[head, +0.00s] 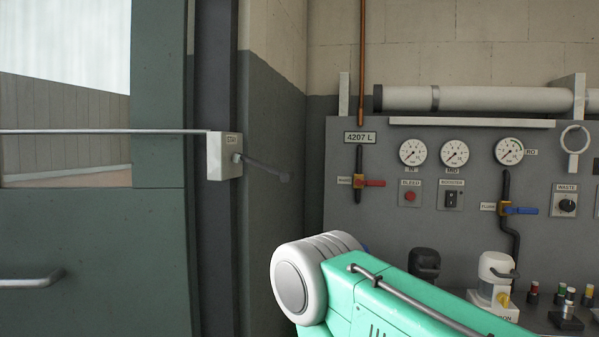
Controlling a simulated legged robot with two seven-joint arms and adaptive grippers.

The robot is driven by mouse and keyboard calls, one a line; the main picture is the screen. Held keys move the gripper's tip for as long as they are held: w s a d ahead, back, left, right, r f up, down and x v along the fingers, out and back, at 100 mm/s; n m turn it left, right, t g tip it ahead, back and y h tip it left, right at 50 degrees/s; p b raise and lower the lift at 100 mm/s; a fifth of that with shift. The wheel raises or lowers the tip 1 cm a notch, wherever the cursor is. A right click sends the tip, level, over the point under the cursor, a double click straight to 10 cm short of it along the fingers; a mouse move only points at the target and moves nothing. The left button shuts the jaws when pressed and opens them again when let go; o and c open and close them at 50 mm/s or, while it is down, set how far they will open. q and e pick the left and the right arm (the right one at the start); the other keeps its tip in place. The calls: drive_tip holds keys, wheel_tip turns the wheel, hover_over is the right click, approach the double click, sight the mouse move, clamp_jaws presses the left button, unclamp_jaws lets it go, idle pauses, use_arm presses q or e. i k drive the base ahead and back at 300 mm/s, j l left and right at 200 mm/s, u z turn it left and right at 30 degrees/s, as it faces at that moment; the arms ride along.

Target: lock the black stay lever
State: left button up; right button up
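The black stay lever (265,168) shows left of the middle in the head view. It reaches from a round pivot on the side of a pale box (223,157) out to the right, sloping slightly down to a knob-like end. The box bears a small label that seems to read STAY and sits on the dark door frame. A thin metal rod (100,131) runs from the box to the left across the door. My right arm's green and white link comes in from the lower right, below and right of the lever. Neither gripper is in view.
A green door (90,250) with a window and a bar handle (30,279) fills the left. A grey panel (400,230) on the right carries gauges, a red-handled valve (368,183), a blue-handled valve (520,210) and switches. The space around the lever's end looks clear.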

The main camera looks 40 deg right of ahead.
sight(285, 177)
drive_tip(key=z, duration=0.9)
